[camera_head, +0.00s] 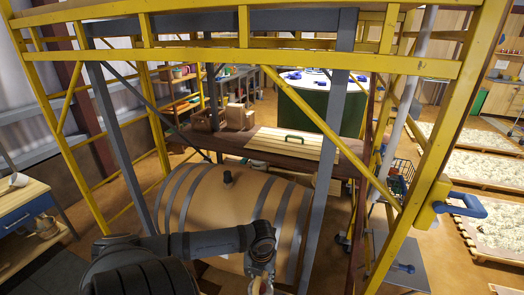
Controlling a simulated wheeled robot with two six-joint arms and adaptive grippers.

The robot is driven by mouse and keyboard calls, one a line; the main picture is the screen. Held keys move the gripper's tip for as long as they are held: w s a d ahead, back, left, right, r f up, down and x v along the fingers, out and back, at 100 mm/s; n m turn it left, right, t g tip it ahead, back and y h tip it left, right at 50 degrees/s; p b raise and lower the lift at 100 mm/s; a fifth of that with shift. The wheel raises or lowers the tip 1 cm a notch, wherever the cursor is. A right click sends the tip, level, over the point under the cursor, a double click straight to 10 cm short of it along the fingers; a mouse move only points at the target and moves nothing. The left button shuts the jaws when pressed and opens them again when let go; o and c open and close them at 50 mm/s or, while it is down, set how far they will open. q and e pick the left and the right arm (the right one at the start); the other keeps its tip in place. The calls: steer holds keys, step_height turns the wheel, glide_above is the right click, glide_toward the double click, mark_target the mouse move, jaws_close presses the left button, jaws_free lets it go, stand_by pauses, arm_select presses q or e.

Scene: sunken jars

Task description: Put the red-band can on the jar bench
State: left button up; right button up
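My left arm comes in from the lower left, and its gripper (260,284) points down at the bottom edge, in front of the barrel. The gripper is small and partly cut off, so its finger opening and anything between the fingers are unclear. My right gripper is not in view. I cannot make out a can with a red band. A dark brown bench (189,134) stands behind the barrel, with a pale slatted panel (300,146) with a green handle on it. I cannot tell whether this is the jar bench.
A large banded barrel (225,200) lies under yellow and grey frame bars (240,60) that cross the view. A wooden-topped table (20,196) with a blue drawer stands at left. Boxes (238,116) sit on the brown bench. Pale filled beds (485,175) lie at right.

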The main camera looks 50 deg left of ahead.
arm_select(q)
steer(key=shift+a+r, duration=0.1)
steer(key=shift+r, duration=0.35)
step_height(320, 180, up, 11)
steer(key=d+p, duration=0.1)
steer(key=p, duration=0.7)
steer(key=shift+s, duration=0.45)
